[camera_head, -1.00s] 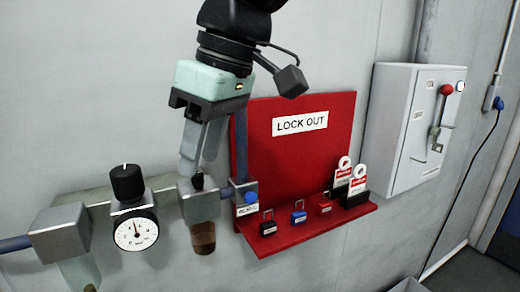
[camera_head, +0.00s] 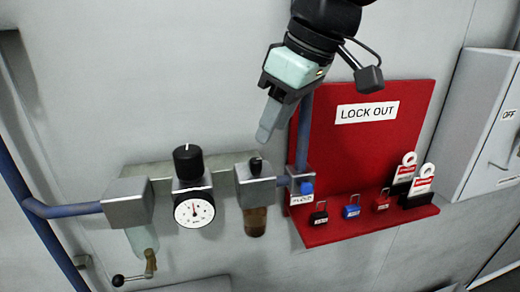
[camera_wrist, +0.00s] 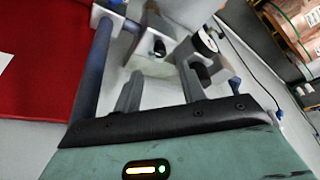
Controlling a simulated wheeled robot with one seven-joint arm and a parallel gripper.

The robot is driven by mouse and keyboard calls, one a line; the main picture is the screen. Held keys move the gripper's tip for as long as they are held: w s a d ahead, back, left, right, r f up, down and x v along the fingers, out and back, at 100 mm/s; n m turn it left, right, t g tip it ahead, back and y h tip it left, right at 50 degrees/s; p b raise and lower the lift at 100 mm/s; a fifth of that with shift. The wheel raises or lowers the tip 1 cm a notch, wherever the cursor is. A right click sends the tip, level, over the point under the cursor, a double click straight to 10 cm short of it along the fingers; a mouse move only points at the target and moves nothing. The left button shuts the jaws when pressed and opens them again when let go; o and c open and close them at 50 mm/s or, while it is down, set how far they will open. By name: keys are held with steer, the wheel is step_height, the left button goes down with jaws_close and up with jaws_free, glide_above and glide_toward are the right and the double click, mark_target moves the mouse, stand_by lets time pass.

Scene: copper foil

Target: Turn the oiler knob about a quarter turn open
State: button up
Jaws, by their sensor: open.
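The oiler (camera_head: 256,188) is a grey block with a brown bowl below it, at the right of the pipe assembly. Its small black knob (camera_head: 256,165) stands on top, and a dark knob (camera_wrist: 159,47) shows beyond the fingers in the wrist view. My gripper (camera_head: 267,137) is just above the oiler knob and tilted, with a small visible gap between fingertips and knob. In the wrist view my gripper (camera_wrist: 160,85) has its two fingers apart with nothing between them. The knob's turn angle cannot be told.
A black regulator knob (camera_head: 188,161) with a gauge (camera_head: 194,210) stands left of the oiler. A blue pipe and blue button (camera_head: 307,188) are close at its right. A red lockout board (camera_head: 375,145) holds several padlocks and tags. The wall above the regulator is clear.

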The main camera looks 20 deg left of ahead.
mark_target(257, 160)
steer(key=p+x, duration=0.2)
steer(key=x, duration=0.6)
jaws_close()
